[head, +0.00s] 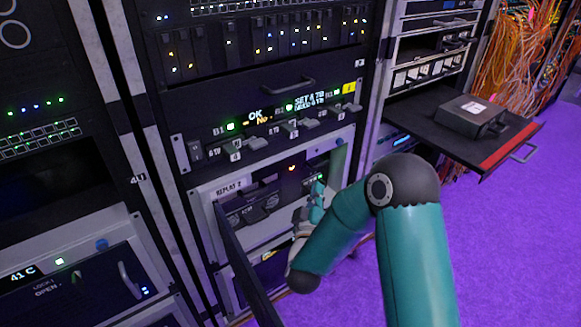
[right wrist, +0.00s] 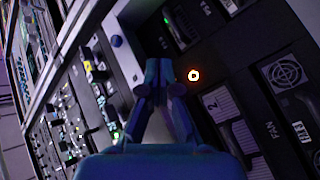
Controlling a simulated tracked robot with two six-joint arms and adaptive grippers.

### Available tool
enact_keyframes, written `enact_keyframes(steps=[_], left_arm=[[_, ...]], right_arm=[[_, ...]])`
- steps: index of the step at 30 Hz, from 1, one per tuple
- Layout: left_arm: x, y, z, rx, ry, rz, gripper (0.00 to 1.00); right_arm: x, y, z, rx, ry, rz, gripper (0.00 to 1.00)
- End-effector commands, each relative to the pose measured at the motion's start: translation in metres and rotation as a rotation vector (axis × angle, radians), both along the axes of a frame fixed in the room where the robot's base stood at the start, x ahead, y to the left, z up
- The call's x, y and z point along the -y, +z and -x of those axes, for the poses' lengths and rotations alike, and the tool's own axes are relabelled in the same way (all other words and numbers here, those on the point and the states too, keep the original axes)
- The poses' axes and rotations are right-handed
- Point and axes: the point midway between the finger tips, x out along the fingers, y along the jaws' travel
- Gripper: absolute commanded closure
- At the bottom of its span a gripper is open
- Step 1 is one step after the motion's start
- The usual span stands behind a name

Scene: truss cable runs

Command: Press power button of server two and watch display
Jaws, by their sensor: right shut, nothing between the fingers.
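A unit labelled REPLAY 2 (head: 229,187) sits low in the middle rack, its front open. A small round button with a glowing orange ring (right wrist: 194,75) shows in the right wrist view; in the head view a red-orange light (head: 291,168) glows on that unit. My right gripper (head: 318,192) is shut and empty in front of the unit's right side. In the right wrist view its fingertips (right wrist: 165,68) appear just left of the ring, which is uncovered; contact cannot be told. A display (head: 307,101) above reads SET A 7B, with OK (head: 255,114) beside it. My left gripper is not in view.
A dark narrow panel (head: 245,265) juts forward at the unit's left. Switches (head: 257,143) line the unit above. A pulled-out shelf (head: 430,118) carrying a dark box (head: 470,115) projects at the right. Orange cables (head: 515,60) hang behind it. Purple floor (head: 520,230) is clear.

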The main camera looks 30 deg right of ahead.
Motion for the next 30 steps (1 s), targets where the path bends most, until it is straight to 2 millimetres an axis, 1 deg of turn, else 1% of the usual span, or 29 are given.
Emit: enact_keyframes(steps=[11,15,21,30], left_arm=[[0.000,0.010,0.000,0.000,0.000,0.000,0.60],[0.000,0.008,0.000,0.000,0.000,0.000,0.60],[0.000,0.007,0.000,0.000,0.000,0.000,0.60],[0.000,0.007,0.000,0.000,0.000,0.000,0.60]], right_arm=[[-0.005,0.001,-0.049,0.001,0.003,-0.001,1.00],[-0.007,-0.001,-0.064,0.001,0.003,-0.001,1.00],[-0.007,0.000,-0.076,0.000,0.003,-0.001,1.00],[-0.007,0.000,-0.078,-0.001,0.003,-0.002,1.00]])
